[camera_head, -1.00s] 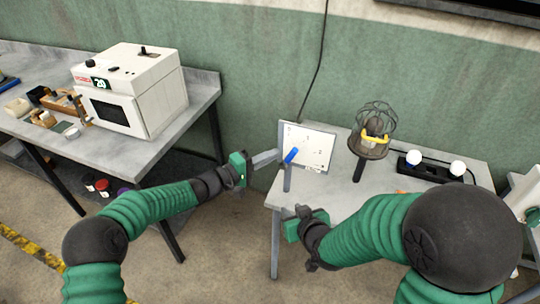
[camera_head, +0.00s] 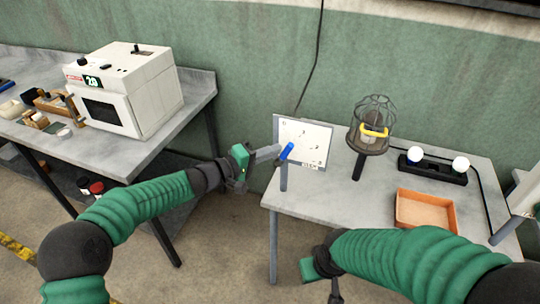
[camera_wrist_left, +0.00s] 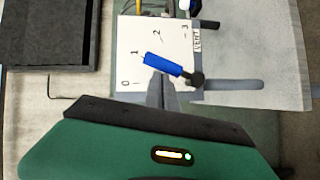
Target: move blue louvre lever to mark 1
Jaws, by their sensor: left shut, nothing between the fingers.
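The blue louvre lever (camera_head: 286,151) is mounted in front of a white board (camera_head: 318,143) at the table's left end. The left wrist view shows the blue lever (camera_wrist_left: 163,64) on a dark pivot knob (camera_wrist_left: 194,79). Its free end points up-left, close to the printed 1 on the white board (camera_wrist_left: 178,40), which carries marks 0 to 3. My left gripper (camera_head: 277,151) is shut and empty, its fingertips (camera_wrist_left: 160,80) right beside the lever; I cannot tell whether they touch it. My right gripper (camera_head: 312,270) is low before the table, its fingers unclear.
A caged lamp (camera_head: 371,128), a black strip with white bulbs (camera_head: 432,168) and an orange tray (camera_head: 425,210) stand on the right table. A white oven-like machine (camera_head: 127,90) stands on the left table. A floor gap separates the tables.

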